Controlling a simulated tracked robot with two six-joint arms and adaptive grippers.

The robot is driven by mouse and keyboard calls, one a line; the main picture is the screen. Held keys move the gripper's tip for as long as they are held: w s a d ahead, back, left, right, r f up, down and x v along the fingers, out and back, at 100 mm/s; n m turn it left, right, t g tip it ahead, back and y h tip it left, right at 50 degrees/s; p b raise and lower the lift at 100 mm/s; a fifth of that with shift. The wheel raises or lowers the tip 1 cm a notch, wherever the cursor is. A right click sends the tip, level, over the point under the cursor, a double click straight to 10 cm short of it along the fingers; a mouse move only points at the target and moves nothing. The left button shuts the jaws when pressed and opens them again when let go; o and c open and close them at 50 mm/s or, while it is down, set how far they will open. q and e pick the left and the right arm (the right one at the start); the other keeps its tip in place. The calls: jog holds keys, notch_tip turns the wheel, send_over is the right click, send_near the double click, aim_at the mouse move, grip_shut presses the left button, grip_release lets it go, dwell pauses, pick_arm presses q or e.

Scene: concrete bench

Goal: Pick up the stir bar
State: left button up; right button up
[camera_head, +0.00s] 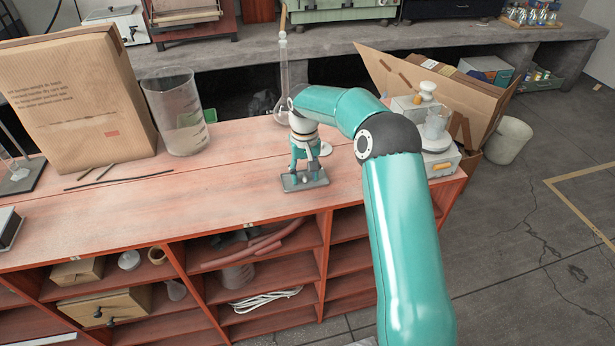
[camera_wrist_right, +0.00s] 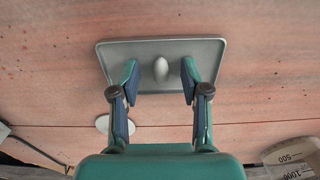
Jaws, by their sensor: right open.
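The stir bar (camera_wrist_right: 161,70) is a small, smooth, whitish oval lying in a shallow grey tray (camera_wrist_right: 215,45) on the reddish bench top. It shows as a small pale spot in the head view (camera_head: 305,180), with the tray (camera_head: 322,183) around it. My right gripper (camera_head: 305,168) points down over the tray. In the right wrist view my right gripper (camera_wrist_right: 160,82) is open, with one finger on each side of the stir bar and a gap to each. Whether the fingertips touch the tray is unclear. My left gripper is in neither view.
A tall glass beaker (camera_head: 178,115) and a large cardboard box (camera_head: 75,95) stand to the left. A long-necked flask (camera_head: 283,75) is behind my right gripper. An instrument with a small beaker (camera_head: 437,125) stands at the right end.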

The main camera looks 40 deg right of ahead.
jog(key=c, duration=0.8)
jog(key=shift+c, duration=0.2)
notch_tip(320, 180, up, 10)
jog(key=f, duration=0.1)
notch_tip(320, 180, up, 11)
jog(key=p, duration=0.4)
send_over(304, 176)
jog(key=shift+s, duration=0.1)
